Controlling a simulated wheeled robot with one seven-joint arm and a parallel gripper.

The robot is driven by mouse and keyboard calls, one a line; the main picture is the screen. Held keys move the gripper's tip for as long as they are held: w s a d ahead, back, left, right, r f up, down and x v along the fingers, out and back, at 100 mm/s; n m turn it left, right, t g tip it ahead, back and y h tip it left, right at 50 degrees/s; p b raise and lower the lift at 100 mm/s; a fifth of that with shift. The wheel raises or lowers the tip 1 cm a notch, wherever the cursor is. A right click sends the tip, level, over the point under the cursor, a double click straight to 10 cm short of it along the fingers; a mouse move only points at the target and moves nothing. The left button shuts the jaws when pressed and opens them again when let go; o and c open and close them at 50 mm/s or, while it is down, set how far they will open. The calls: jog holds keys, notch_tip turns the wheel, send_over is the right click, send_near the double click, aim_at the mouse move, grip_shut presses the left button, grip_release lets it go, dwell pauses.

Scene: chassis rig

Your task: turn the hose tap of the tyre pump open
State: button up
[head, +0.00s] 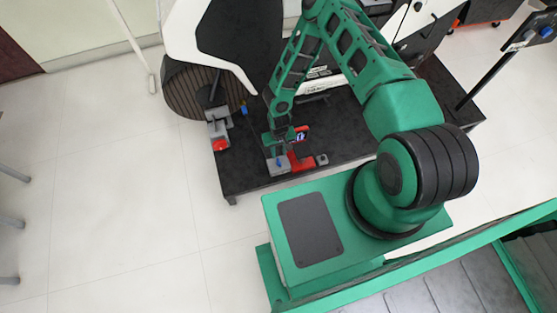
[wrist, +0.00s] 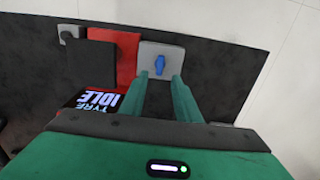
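The tyre pump (wrist: 112,50) is a red unit with a screen reading "TYRE IDLE" (wrist: 100,101). Its hose tap (wrist: 159,65) is a small blue handle on a light grey block (wrist: 172,52) beside the red part. In the head view the blue tap (head: 279,161) shows on the grey block at the dark platform's front edge. My gripper (wrist: 160,79) is open, its two green fingers apart and empty. In the wrist view the tap appears in line with the gap, just beyond the fingertips; I cannot tell whether they touch the block.
The pump stands on a dark platform (head: 245,175). A grey and red device (head: 219,130) with a blue part is at its left. A white and black chassis body (head: 185,30) rises behind.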

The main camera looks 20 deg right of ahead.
aim_at(279, 161)
notch_tip(279, 161, down, 8)
jog(key=shift+f, duration=0.1)
dwell(0.4)
grip_shut()
